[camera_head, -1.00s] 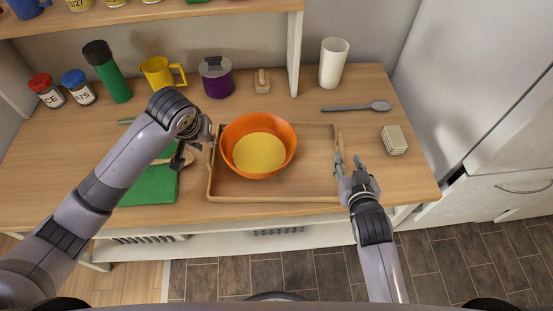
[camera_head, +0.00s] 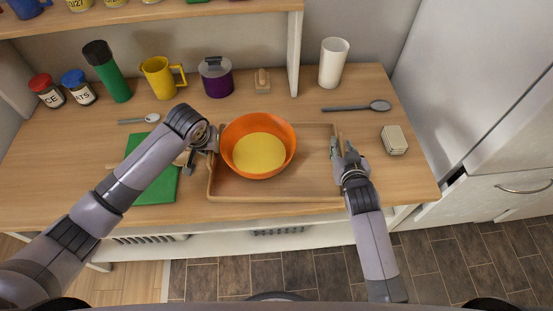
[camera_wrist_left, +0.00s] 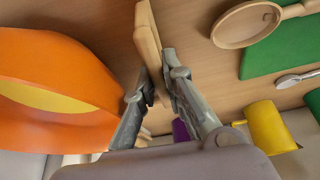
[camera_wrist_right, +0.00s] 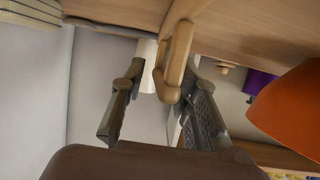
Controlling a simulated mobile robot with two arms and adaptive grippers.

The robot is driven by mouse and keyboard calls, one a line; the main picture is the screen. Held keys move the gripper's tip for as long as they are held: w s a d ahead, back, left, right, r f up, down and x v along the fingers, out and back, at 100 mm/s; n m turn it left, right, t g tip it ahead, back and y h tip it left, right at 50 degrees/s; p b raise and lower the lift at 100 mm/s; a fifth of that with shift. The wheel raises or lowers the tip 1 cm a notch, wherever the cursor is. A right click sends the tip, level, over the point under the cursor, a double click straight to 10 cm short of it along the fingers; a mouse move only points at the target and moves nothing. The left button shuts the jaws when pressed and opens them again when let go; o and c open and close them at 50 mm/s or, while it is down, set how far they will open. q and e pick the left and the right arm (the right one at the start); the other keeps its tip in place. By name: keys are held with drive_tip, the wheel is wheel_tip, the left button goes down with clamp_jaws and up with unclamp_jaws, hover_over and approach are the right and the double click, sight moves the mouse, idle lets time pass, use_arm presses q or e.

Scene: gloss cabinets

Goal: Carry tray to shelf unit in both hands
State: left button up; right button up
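The wooden tray (camera_head: 290,188) lies on the counter with an orange bowl (camera_head: 281,139) of yellow contents in it. My left gripper (camera_head: 211,148) is at the tray's left side; in the left wrist view its fingers (camera_wrist_left: 155,92) stand apart on either side of the tray's edge (camera_wrist_left: 148,40). My right gripper (camera_head: 341,148) is at the tray's right side; in the right wrist view its fingers (camera_wrist_right: 160,100) are spread with the tray's handle (camera_wrist_right: 174,65) between them.
Left of the tray is a green board (camera_head: 156,188), partly hidden by my arm. Along the back stand jars, a green bottle (camera_head: 108,72), a yellow mug (camera_head: 160,77), a purple pot (camera_head: 216,78) and a white cup (camera_head: 333,63). A grey spoon (camera_head: 355,107) and a small block (camera_head: 394,140) lie right.

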clamp_jaws()
idle(0.8)
drive_tip(key=shift+w+r, duration=0.1)
drive_tip(key=shift+r, duration=0.2)
